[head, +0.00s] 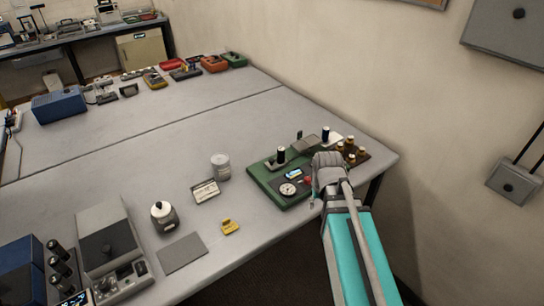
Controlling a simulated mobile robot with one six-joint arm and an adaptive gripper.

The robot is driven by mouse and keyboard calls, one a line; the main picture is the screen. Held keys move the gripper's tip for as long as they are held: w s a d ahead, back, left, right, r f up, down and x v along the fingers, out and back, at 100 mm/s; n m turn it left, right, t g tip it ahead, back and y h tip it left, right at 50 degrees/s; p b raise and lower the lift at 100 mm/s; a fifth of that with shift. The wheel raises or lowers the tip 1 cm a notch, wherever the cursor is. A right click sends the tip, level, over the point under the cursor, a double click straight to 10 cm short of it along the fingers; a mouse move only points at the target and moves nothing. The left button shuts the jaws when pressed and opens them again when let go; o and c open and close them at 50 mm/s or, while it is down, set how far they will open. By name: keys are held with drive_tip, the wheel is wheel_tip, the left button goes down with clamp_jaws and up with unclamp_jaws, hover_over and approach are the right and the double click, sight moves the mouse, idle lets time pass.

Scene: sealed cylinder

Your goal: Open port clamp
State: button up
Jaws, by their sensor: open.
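A green device (263,178) stands on the grey table near its right end. It bears a white dial (288,189), a small lit display (293,174), a red knob (307,181), a black-topped post (281,155) and a tilted grey plate (308,143). I cannot tell which part is the port clamp, or whether it is open. A brown block (357,157) with several brass-coloured knobs sits at the device's right. My gripper (326,160) is over the device's right part. It looks empty; its fingertips are small and unclear, and my arm hides part of the device and block.
On the table (225,125), a grey canister (221,166), a small display (205,191), a white-topped bottle (163,215) and a yellow item (230,227) stand left of the device. The wall (345,60) is close behind. The table's middle is clear.

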sight(272, 160)
drive_tip(key=w+a+r+n+t+p, duration=0.1)
drive_tip(key=w+a+r+p, duration=0.3)
drive_tip(key=w+a, duration=0.3)
drive_tip(key=w+a+r+n+t+y+p, duration=0.1)
drive_tip(key=w+a+r+p, duration=0.4)
drive_tip(key=w, duration=0.6)
wheel_tip(272, 160, up, 3)
drive_tip(key=shift+a+f+t, duration=0.2)
drive_tip(key=shift+a+t, duration=0.6)
drive_tip(key=shift+a, duration=0.2)
drive_tip(key=shift+f, duration=0.2)
drive_tip(key=b+x, duration=1.2)
drive_tip(key=x, duration=0.1)
drive_tip(key=shift+w+f+b, duration=0.1)
drive_tip(key=shift+f+b, duration=0.05)
drive_tip(key=shift+b, duration=0.15)
clamp_jaws()
